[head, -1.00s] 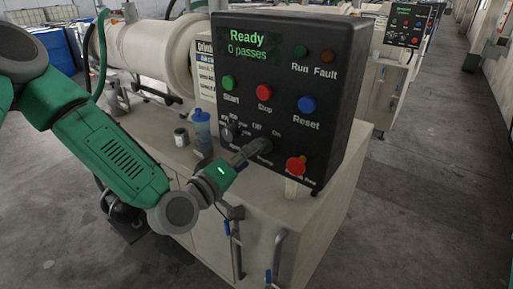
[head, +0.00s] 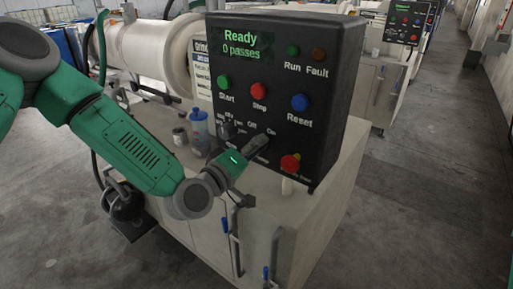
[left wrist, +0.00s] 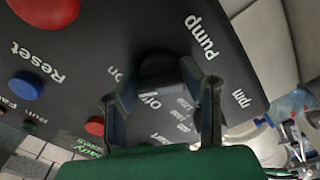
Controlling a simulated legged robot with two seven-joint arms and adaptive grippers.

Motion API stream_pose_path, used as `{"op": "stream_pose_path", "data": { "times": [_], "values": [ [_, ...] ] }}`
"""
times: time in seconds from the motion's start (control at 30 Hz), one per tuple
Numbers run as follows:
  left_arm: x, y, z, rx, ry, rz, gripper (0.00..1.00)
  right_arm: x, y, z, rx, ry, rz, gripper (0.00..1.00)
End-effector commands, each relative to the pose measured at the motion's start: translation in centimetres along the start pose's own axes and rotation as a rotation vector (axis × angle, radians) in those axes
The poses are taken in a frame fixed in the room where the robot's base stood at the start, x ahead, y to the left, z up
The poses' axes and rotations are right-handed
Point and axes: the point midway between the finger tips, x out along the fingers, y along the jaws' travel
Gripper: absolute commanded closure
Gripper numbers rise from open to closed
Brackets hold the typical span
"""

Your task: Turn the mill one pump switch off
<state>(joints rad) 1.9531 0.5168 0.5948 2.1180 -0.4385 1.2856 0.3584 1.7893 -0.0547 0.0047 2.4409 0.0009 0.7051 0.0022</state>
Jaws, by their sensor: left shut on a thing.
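The mill one pump switch is a dark knob (left wrist: 160,72) on the black control panel (head: 335,100), low on its face, with the white words Off, On and Pump around it in the left wrist view. My left gripper (head: 262,142) reaches it from the left and covers most of it in the head view. In the left wrist view its two fingers (left wrist: 162,95) are shut on the knob, one on each side. I cannot tell for sure which word the knob points to. The panel's display reads Ready, 0 passes. My right gripper is not in view.
A red emergency button (head: 290,163) sits just right of my left gripper. Green Start (head: 224,82), red Stop (head: 259,90) and blue Reset (head: 299,102) buttons are above. Another selector (head: 226,130) is to the left. A blue bottle (head: 199,128) and a small can (head: 179,136) stand on the cabinet beside the panel.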

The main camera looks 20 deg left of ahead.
Motion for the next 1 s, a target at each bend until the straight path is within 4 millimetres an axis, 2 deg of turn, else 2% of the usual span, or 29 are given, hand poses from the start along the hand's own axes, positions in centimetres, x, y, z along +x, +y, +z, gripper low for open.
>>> {"op": "stream_pose_path", "data": {
  "times": [0.37,1.0],
  "values": [
    [-0.1,-0.5,0.5,-0.159,-0.012,-0.01,0.94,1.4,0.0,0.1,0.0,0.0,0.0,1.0],
    [-0.2,-0.5,0.6,-0.744,-0.011,-0.017,0.94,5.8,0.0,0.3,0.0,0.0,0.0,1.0]
  ]
}}
